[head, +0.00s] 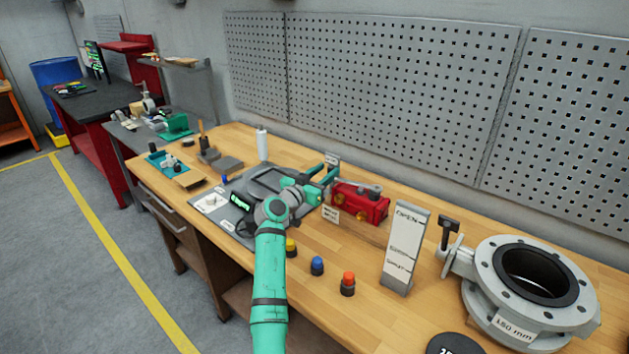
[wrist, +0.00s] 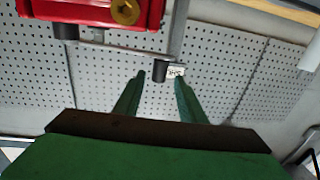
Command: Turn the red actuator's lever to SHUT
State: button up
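The red actuator (head: 362,205) lies on the bench with brass fittings on its front. It shows at the upper left of the wrist view (wrist: 90,12). A thin grey lever bar (wrist: 120,48) runs along it in the wrist view and ends near a dark knob (wrist: 160,72). My green gripper (head: 322,180) is at the actuator's left end. Its fingers (wrist: 159,82) are apart, and the knob appears between their tips; contact cannot be told. A small white tag (wrist: 176,72), too small to read surely, shows behind the knob; a tag (head: 332,158) also stands behind my gripper in the head view.
A sign reading OPEN at its top (head: 403,245) and a grey flanged valve (head: 530,290) stand to the right. Yellow, blue (head: 317,265) and red (head: 348,283) buttons are in front. A pegboard wall (head: 380,90) is behind. Bare bench lies between the buttons and the sign.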

jog(key=v, duration=0.7)
jog(key=shift+s, duration=0.1)
